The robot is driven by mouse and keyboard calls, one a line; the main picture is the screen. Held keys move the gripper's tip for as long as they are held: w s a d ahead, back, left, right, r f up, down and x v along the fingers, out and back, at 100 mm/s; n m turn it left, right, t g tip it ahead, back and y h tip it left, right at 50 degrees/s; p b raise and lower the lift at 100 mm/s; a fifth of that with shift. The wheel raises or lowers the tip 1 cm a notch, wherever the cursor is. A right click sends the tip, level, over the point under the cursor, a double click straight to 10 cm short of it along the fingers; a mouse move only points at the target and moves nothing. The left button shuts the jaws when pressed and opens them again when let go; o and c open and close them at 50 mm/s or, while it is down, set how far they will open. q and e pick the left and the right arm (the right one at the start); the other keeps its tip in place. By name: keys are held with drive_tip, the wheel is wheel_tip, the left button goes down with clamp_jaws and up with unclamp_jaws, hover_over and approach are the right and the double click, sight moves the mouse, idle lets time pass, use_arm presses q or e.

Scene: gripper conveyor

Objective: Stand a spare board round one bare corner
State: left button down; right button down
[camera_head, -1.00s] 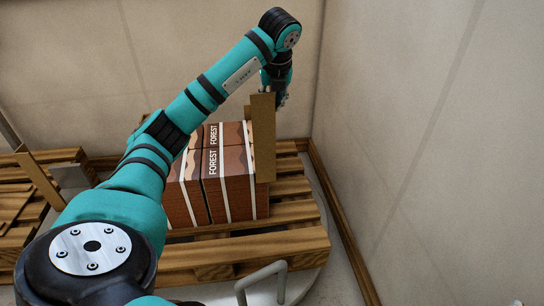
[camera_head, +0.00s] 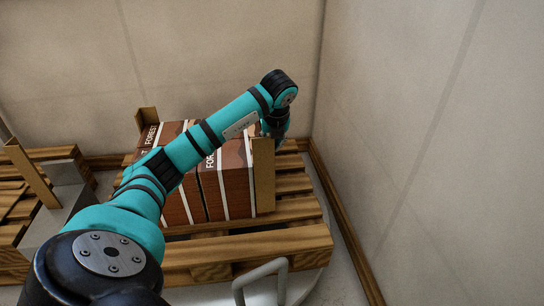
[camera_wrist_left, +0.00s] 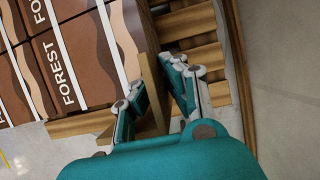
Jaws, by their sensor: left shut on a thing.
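The load of brown FOREST boxes (camera_head: 230,180) stands on a wooden pallet (camera_head: 295,210). My left gripper (camera_head: 275,137) is at the load's right side in the head view, its fingers mostly hidden there. It is shut on a tan upright board (camera_head: 264,178), which stands along the load's near right corner, its lower end close to the pallet slats. In the left wrist view my fingers (camera_wrist_left: 155,100) are on either side of the board (camera_wrist_left: 153,75), close beside the boxes. I cannot tell whether it touches them. Another board (camera_head: 147,116) stands at the far left corner. My right gripper is not in view.
At the left, a board (camera_head: 31,175) leans by a grey block (camera_head: 60,208) and a second pallet (camera_head: 12,200). A grey bent handle (camera_head: 260,278) stands in front of the load's pallet. Walls close in behind and on the right.

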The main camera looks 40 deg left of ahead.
sight(264, 173)
use_arm(q)
drive_tip(key=shift+f+b, duration=0.7)
drive_tip(key=shift+f, duration=1.5)
drive_tip(key=c, duration=1.5)
unclamp_jaws()
drive_tip(key=shift+o, duration=0.2)
